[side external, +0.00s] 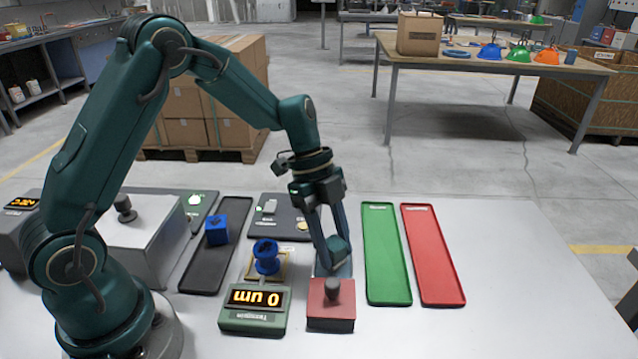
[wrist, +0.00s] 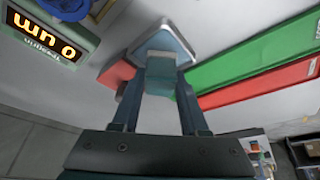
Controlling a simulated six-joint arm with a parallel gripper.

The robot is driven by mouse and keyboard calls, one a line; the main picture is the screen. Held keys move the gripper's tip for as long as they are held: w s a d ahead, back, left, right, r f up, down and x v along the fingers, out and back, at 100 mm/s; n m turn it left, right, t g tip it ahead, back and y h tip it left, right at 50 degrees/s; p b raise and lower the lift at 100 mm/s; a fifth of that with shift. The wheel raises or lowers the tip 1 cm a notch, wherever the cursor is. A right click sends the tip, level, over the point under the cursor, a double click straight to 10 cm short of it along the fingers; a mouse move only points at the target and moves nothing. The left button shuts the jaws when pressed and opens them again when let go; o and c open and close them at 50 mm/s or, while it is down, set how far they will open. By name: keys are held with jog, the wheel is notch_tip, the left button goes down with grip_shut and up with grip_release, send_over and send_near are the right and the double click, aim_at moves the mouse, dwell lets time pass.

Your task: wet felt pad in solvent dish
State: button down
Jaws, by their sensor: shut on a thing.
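My gripper (side external: 336,246) is shut on a small dark teal block, which I take as the felt pad (side external: 338,250). The fingers point down and the pad sits between their tips. A small square grey-blue dish (side external: 320,268), likely the solvent dish, lies right under the pad, behind the red box. In the wrist view the pad (wrist: 161,82) is between the fingers, with the pale-rimmed dish (wrist: 165,42) just beyond the tips. I cannot tell whether the pad touches the dish floor. Any liquid is not clear to see.
A red box with a dark knob (side external: 331,315) stands close in front of the dish. A green display reading "0 um" (side external: 255,310) and a blue spool-like piece (side external: 266,257) are left. Green (side external: 386,260) and red (side external: 433,262) trays lie right. A blue cube (side external: 217,230) sits in a black tray.

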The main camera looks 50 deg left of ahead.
aim_at(334, 240)
jog(key=shift+f, duration=0.5)
dwell(0.8)
jog(key=shift+r, duration=0.1)
dwell(0.3)
jog(key=shift+r, duration=3.45)
jog(key=shift+r, duration=0.1)
jog(key=shift+w+a+r, duration=0.1)
jog(key=shift+w+r, duration=0.05)
jog(key=shift+r, duration=0.15)
jog(key=s+a+r+n+t+y, duration=0.4)
jog(key=a+r+n, duration=0.3)
jog(key=n, duration=1.1)
notch_tip(334, 240, up, 3)
jog(key=shift+s+a+r+t, duration=0.1)
jog(key=shift+s+a+t, duration=0.1)
jog(key=shift+t, duration=0.1)
